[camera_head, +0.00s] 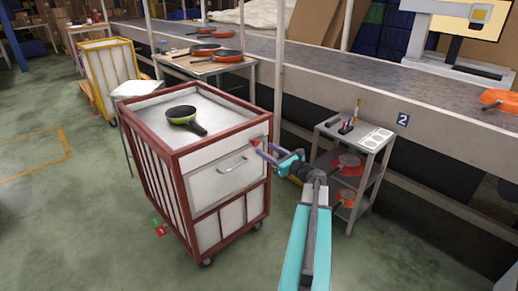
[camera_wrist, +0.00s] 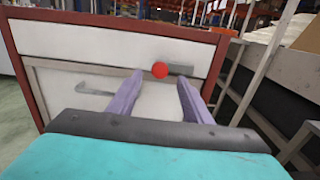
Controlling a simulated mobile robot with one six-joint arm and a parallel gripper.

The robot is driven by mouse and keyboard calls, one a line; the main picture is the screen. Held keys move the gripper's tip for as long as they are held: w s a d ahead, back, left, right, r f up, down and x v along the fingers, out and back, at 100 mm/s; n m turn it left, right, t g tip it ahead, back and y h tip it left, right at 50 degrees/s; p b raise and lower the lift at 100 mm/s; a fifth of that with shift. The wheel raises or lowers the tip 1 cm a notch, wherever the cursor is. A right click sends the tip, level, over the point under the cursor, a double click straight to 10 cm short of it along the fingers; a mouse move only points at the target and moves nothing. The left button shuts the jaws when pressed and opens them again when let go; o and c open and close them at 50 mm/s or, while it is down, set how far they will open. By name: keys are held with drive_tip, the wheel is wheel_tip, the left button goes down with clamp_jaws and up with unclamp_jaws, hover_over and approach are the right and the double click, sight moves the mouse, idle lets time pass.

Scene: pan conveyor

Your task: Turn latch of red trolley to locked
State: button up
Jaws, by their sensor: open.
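The red trolley (camera_head: 178,160) stands in the middle of the head view, with a red frame and pale panels. A green pan with a black handle (camera_head: 183,115) lies inside on its top. The latch on its front panel shows in the wrist view as a red round knob (camera_wrist: 160,70) with a grey bar (camera_wrist: 180,70) pointing right, roughly level. In the head view the red knob (camera_head: 255,142) is at the front panel's upper right. My gripper (camera_head: 266,151) is open, its purple fingers (camera_wrist: 157,88) pointing at the panel, with the knob between them in the picture. Contact is not clear.
A drawer-like handle (camera_head: 232,165) is below left of the latch. A small grey shelf cart (camera_head: 350,150) with red pans stands close on the right. The conveyor (camera_head: 330,75) runs behind. Green floor is open at left.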

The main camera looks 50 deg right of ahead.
sight(256, 145)
drive_tip(key=shift+w+d, duration=0.2)
drive_tip(key=shift+w, duration=2.1)
clamp_jaws()
drive_tip(key=shift+a, duration=0.4)
drive_tip(key=shift+d, duration=0.25)
drive_tip(key=shift+w+a, duration=0.1)
